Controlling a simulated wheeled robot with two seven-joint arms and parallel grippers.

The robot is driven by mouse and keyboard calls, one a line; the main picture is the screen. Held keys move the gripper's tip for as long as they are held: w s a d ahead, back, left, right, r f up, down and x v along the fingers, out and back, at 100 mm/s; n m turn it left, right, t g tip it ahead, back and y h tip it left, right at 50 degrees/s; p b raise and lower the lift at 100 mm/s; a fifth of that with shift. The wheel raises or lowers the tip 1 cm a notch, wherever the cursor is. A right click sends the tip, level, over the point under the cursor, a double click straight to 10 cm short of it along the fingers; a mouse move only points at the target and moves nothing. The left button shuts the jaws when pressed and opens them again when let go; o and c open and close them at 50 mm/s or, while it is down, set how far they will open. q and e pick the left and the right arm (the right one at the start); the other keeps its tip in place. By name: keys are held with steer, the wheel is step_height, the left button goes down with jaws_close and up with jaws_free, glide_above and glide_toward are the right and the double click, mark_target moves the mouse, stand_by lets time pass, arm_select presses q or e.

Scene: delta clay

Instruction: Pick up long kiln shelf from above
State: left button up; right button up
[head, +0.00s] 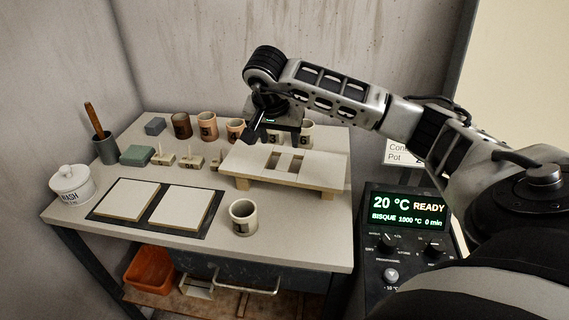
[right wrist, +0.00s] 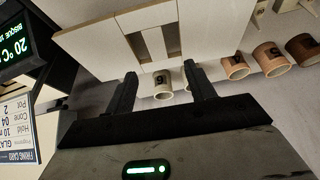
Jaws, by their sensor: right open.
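A pale cream slab assembly (head: 322,170), which I take to include the long kiln shelf, lies flat and raised on wooden bearers at the right of the table. Two brown openings with a narrow cream strip (head: 285,162) between them show in its middle; I cannot tell where one piece ends. It also shows at the top of the right wrist view (right wrist: 95,45). My right gripper (head: 256,134) is above the far side of the slabs, apart from them. Its two fingers stand apart and empty in the right wrist view (right wrist: 160,78). My left gripper is not in view.
Several numbered cups (head: 207,126) stand along the back, some partly behind my right gripper. Two square slabs (head: 125,197) lie on a dark mat. A single cup (head: 243,217) stands in front of the raised slabs. A kiln controller (head: 408,225) is at the right.

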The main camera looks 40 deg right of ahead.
mark_target(284, 161)
steer(key=x, duration=0.2)
steer(key=shift+d+f, duration=0.1)
steer(key=shift+f, duration=0.3)
steer(key=f, duration=0.2)
steer(key=f+p, duration=0.1)
steer(key=f, duration=0.1)
steer(key=shift+d+f, duration=0.1)
steer(key=shift+d, duration=0.3)
steer(key=shift+w+d+f, duration=0.15)
steer(key=shift+d+f, duration=0.05)
steer(key=shift+f, duration=0.3)
jaws_close()
steer(key=shift+w+r, duration=0.1)
steer(key=shift+r, duration=0.15)
